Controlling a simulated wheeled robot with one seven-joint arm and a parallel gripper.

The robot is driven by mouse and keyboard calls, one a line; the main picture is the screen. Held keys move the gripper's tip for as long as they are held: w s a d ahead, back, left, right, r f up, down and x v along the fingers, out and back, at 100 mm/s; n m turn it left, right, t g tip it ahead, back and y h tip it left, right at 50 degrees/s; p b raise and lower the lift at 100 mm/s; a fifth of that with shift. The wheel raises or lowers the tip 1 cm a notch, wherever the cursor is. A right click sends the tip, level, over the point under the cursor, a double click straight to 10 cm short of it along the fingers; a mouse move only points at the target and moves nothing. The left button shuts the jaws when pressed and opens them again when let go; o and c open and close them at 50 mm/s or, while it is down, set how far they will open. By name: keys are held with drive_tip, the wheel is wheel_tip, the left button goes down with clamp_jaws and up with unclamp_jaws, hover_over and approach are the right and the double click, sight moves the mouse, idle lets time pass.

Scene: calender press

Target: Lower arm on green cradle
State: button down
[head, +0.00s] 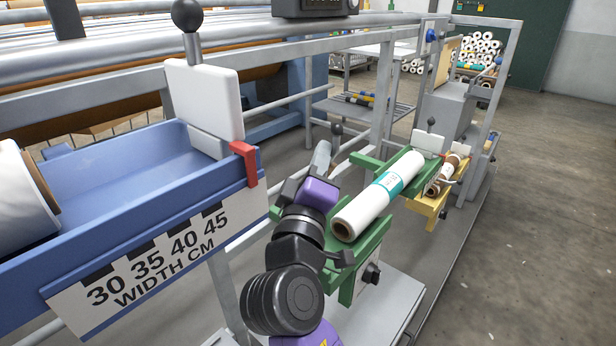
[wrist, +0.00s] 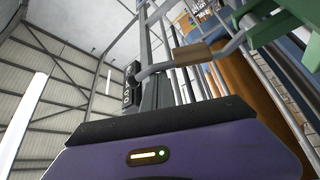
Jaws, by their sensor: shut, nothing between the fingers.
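The green cradle (head: 375,228) stands right of centre in the head view and holds a white roll with a teal band (head: 376,197). A light grey tilted piece (head: 321,157) with a dark ball knob (head: 336,128) stands raised at its left; it looks like the arm. My purple gripper (head: 316,192) is just below this piece, left of the roll; I cannot tell if they touch. It is shut and empty; its fingertips are hard to make out. In the wrist view, a bent grey bar with a brown sleeve (wrist: 192,55) passes near a green part (wrist: 272,28).
A blue cradle (head: 130,190) with a width scale and a white upright plate (head: 203,100) stands at the near left. A yellow cradle (head: 428,206) with brown-cored rolls is beyond the green one. Grey rails run behind. The floor at right is clear.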

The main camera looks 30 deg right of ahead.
drive_tip(key=s+m+b, duration=0.1)
drive_tip(key=s+f+m+h+b, duration=0.1)
drive_tip(key=b, duration=0.1)
drive_tip(key=s+d+m+h+b, duration=0.1)
drive_tip(key=shift+d+f, duration=0.1)
drive_tip(key=shift+f, duration=0.2)
drive_tip(key=shift+s+d+f+b, duration=0.2)
drive_tip(key=shift+s+f+b, duration=0.05)
drive_tip(key=shift+s+b, duration=0.3)
drive_tip(key=shift+s+d+f+b, duration=0.25)
drive_tip(key=shift+s+b, duration=0.2)
drive_tip(key=shift+s, duration=0.15)
